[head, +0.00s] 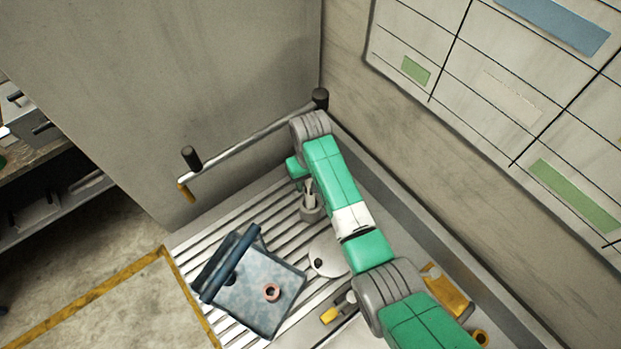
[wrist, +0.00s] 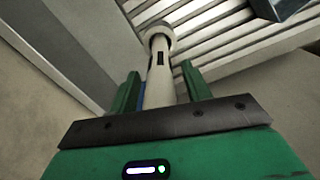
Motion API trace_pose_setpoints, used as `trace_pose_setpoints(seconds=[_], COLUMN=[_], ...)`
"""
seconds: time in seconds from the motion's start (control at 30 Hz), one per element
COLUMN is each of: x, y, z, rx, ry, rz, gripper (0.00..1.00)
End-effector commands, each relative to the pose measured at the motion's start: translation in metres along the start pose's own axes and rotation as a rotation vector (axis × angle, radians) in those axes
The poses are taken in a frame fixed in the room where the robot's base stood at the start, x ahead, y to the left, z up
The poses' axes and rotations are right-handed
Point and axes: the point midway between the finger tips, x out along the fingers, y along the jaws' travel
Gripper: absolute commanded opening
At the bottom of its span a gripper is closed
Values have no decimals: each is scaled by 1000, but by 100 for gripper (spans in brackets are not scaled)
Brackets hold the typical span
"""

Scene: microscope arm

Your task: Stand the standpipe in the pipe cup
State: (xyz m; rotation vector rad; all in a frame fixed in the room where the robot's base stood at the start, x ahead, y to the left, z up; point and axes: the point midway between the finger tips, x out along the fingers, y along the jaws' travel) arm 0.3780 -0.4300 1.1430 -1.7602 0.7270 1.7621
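In the wrist view a pale pipe with dark slots, which I take for the standpipe (wrist: 160,75), runs between the two green fingers of my gripper (wrist: 162,90). Its far end shows a wider round collar or cup; I cannot tell which. A narrow gap shows beside the left finger, and I cannot tell whether the fingers press on the pipe. A pale upright piece shows at the cup, partly hidden by my arm. Whether it is seated there is unclear.
A round pale disc (head: 326,254) is beside my arm. A rail (head: 244,144) with dark knobs runs behind. Slats at the left are bare.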

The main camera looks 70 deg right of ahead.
Motion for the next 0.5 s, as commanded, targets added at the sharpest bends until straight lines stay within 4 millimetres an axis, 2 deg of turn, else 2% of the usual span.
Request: trace_pose_setpoints(seconds=[0.27,0.37,0.5], x=[-6,-22,-58], y=[0,0,0], z=[0,-1,-1], rx=[0,0,0], ry=[1,5,5], rz=[0,0,0], gripper=[48,48,48])
